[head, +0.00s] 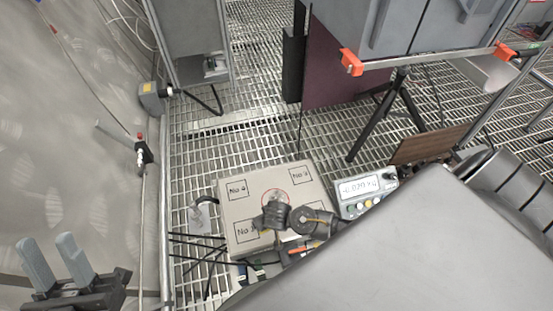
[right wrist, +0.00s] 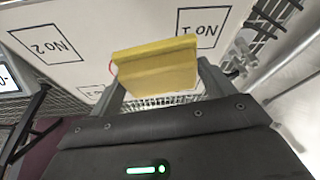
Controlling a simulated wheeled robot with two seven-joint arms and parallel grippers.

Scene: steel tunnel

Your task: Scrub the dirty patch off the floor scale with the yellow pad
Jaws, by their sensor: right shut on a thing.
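The floor scale (head: 235,212) is a pale square plate with boxed number labels and a red circle near its middle. My right gripper (right wrist: 160,80) is shut on the yellow pad (right wrist: 157,65), with a finger at each end of it. The pad is over the scale's plate (right wrist: 93,22) in the right wrist view; whether it touches cannot be told. I cannot make out a dirty patch. In the head view the pad is hidden, and dark links of my right arm cover part of the scale. My left gripper (head: 47,243) is open and empty at lower left, away from the scale.
A display unit (head: 368,190) stands right of the scale. A small hooked item (head: 204,208) is at its left edge. A black tripod (head: 381,112) and a brown board (head: 424,146) stand behind on the grated floor (head: 262,132). A curved wall (head: 85,130) borders the left.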

